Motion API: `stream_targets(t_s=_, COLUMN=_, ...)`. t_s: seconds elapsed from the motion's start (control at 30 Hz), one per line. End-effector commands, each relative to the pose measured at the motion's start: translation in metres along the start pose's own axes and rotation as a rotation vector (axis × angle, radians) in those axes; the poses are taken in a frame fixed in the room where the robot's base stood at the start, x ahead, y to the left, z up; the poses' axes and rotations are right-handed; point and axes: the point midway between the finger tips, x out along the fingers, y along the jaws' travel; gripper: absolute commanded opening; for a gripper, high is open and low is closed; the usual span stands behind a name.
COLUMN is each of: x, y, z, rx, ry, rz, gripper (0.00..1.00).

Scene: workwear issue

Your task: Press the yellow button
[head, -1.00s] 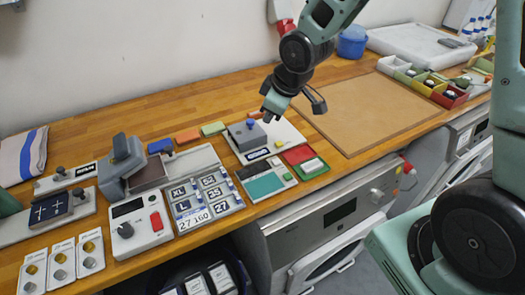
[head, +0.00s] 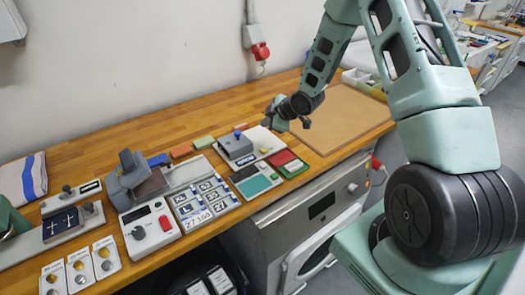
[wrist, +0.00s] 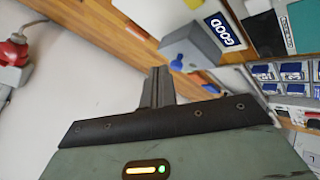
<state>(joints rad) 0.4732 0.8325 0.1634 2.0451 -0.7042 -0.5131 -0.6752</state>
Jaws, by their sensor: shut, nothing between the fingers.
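I cannot clearly make out a yellow button. Small yellow round spots show on the white cards (head: 79,276) at the near left of the bench in the head view; they are too small to identify surely. A grey box (head: 237,149) with a blue knob on top stands mid-bench; in the wrist view the box (wrist: 190,47) carries a "GOOD" label and the blue knob faces me. My gripper (head: 271,112) is above the bench behind and right of this box, apart from it. Its fingers (wrist: 158,86) are shut and empty in the wrist view.
A grey-and-white device with a red button (head: 165,223) and a tray of size labels (head: 203,203) stand left of centre. Red and teal pads lie right of them. A brown mat (head: 345,115) is clear. A red plug (head: 261,50) hangs on the wall.

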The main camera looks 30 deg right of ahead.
Motion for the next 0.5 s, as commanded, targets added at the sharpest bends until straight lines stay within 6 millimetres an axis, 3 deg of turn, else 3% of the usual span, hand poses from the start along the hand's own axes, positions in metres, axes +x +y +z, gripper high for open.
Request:
stream_targets(t_s=0.27, x=0.008, y=-0.006, z=0.005, rx=0.001, ry=0.000, rz=-0.002, gripper=0.00)
stream_targets(t_s=0.5, x=0.027, y=-0.021, z=0.019, rx=0.001, ry=-0.001, rz=-0.003, gripper=0.00)
